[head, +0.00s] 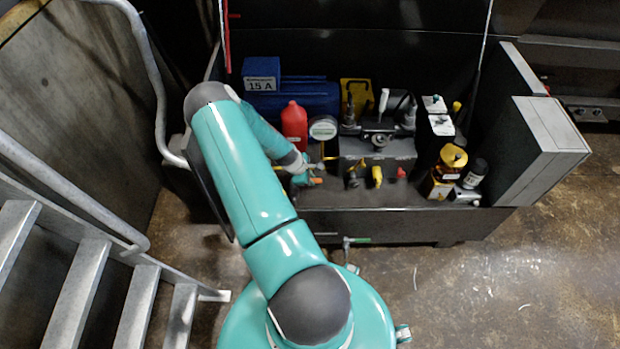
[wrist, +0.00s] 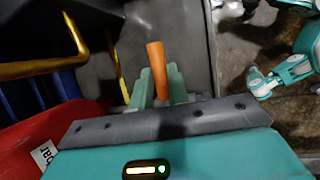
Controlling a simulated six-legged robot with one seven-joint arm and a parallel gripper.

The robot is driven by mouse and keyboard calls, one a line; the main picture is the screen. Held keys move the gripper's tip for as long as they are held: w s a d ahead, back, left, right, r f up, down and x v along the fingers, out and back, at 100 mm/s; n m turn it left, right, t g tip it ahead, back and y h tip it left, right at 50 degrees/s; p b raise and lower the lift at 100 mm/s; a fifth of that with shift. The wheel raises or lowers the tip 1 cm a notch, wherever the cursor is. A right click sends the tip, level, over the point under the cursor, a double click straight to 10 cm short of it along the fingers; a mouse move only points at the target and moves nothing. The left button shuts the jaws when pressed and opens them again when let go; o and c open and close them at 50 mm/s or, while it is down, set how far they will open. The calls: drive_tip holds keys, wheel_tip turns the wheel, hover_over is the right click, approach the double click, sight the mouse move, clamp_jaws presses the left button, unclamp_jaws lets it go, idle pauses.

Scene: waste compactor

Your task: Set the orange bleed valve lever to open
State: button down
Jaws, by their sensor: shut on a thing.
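The orange bleed valve lever (wrist: 156,65) stands between the two fingers of my gripper (wrist: 161,86) in the wrist view. The fingers are shut on it, and its rounded end sticks out beyond them. In the head view the orange lever (head: 316,181) shows as a small tip at the end of my gripper (head: 308,179), at the left front of the dark cabinet top. My arm comes in from the left and hides part of that corner. The valve body under the lever is hidden, so its setting cannot be told.
A red bottle (head: 294,124) and a round gauge (head: 323,128) stand close behind my gripper. Yellow (head: 377,176) and red (head: 401,173) handles are to the right. A yellow pipe (wrist: 42,67) runs close by in the wrist view. Metal stairs (head: 75,275) are at left.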

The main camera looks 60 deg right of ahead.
drive_tip(key=shift+a+m, duration=0.15)
drive_tip(key=shift+m, duration=0.15)
drive_tip(key=w+a+m+y, duration=0.1)
drive_tip(key=a+m+y, duration=0.2)
drive_tip(key=m, duration=0.5)
drive_tip(key=w+a+m+g+y, duration=0.1)
drive_tip(key=w+a+m+y, duration=0.1)
drive_tip(key=m, duration=0.6)
drive_tip(key=shift+a+m+y, duration=0.4)
drive_tip(key=shift+a+y, duration=0.5)
drive_tip(key=shift+a, duration=0.3)
drive_tip(key=shift+w, duration=0.1)
drive_tip(key=c, duration=1.3)
unclamp_jaws()
drive_tip(key=shift+c, duration=0.2)
drive_tip(key=shift+r, duration=0.1)
